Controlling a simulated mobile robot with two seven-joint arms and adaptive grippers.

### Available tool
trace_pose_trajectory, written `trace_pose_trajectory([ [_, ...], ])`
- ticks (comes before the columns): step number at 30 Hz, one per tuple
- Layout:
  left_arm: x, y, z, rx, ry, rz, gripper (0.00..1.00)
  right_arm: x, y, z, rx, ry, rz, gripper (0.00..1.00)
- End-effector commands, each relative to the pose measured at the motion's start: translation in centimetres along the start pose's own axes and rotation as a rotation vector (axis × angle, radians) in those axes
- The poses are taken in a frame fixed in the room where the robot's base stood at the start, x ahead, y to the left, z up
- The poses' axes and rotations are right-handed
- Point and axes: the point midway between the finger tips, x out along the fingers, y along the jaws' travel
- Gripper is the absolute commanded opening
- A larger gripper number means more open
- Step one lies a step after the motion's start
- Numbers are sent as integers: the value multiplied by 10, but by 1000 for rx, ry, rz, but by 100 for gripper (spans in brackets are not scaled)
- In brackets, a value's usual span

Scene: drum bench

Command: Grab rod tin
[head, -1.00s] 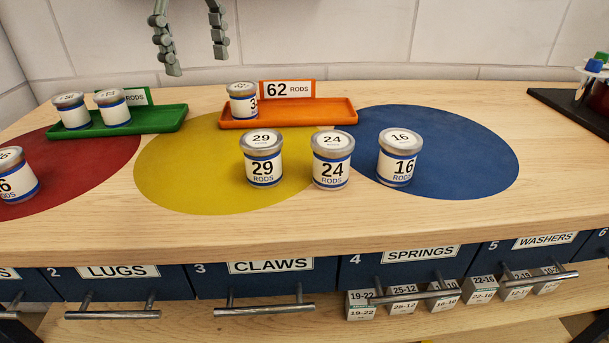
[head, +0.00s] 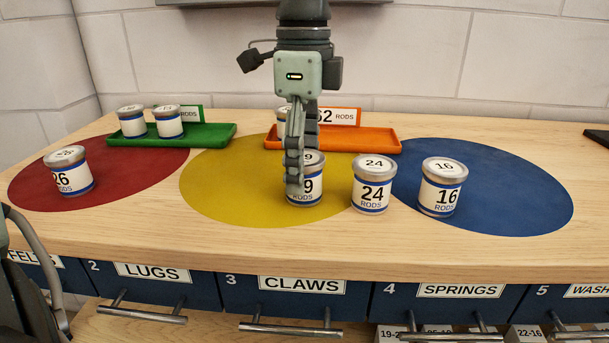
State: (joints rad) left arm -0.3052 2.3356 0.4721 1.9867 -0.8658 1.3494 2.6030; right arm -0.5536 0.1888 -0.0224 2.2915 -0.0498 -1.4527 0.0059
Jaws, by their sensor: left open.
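Several rod tins with silver lids and white-and-blue labels stand on the bench. The 29 tin (head: 311,187) stands upright on the yellow disc (head: 230,190). My left gripper (head: 297,168) is open and pointing down at this tin, with one finger in front of the left part of its label. The other finger is mostly hidden, so I cannot tell whether either touches the tin. The 24 tin (head: 371,188) stands just right of it, and the 16 tin (head: 440,190) stands on the blue disc (head: 515,195). The 26 tin (head: 70,175) is on the red disc (head: 125,172). My right gripper is not in view.
A green tray (head: 215,135) at the back left holds two tins. An orange tray (head: 365,142) with a 62 rods sign (head: 340,116) stands behind the gripper; its tin is mostly hidden. Labelled drawers (head: 150,285) line the bench front.

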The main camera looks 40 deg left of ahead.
Motion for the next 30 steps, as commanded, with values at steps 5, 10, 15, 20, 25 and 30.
trace_pose_trajectory([
  [5, 8, 0, 0, 0, 0, -1, 70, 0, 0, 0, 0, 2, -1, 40],
  [10, 8, 0, 0, 0, 0, -1, 68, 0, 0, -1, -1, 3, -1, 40],
  [15, 7, 0, 0, 0, 0, -1, 47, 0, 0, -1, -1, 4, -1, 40],
  [20, 7, 0, 0, 0, 0, -2, 27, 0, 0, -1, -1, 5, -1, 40],
  [25, 7, 0, 0, 0, 0, -2, 15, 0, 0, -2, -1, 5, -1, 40],
  [30, 7, 0, 0, 0, 0, -2, 15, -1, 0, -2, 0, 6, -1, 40],
])
